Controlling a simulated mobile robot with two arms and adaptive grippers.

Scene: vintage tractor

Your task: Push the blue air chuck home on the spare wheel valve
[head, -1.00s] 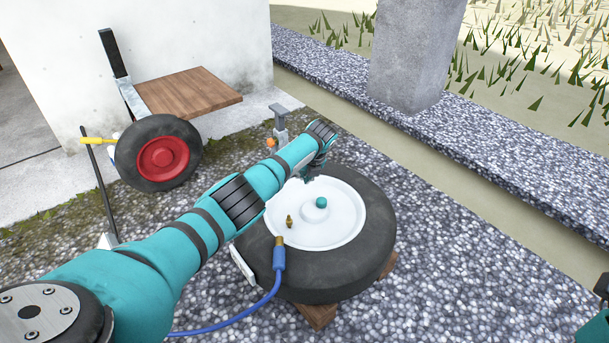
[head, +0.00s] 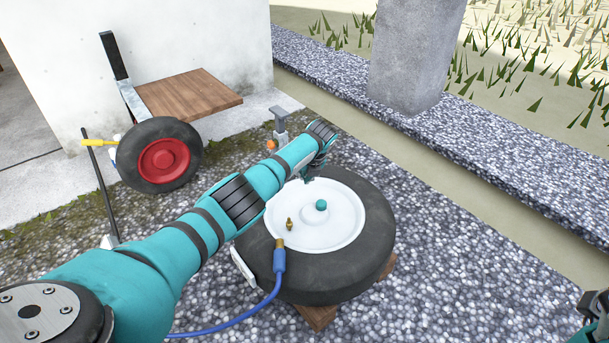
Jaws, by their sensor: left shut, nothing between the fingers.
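The blue air chuck (head: 279,260) with its brass tip stands at the near edge of the spare wheel (head: 335,272), its blue hose trailing left. A brass valve (head: 289,224) stands on the white rim just beyond the tip, and the two look apart. My left gripper (head: 308,179) is at the far left side of the rim, pointing down, shut and empty, away from the chuck. Its fingertips are small and partly hidden by my arm.
A wheel with a red hub (head: 164,160) and a wooden board (head: 188,91) stand by the wall at the left. A grey post-like tool with an orange part (head: 279,124) stands behind the spare wheel. Gravel right of the wheel is clear up to a stone kerb (head: 475,130).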

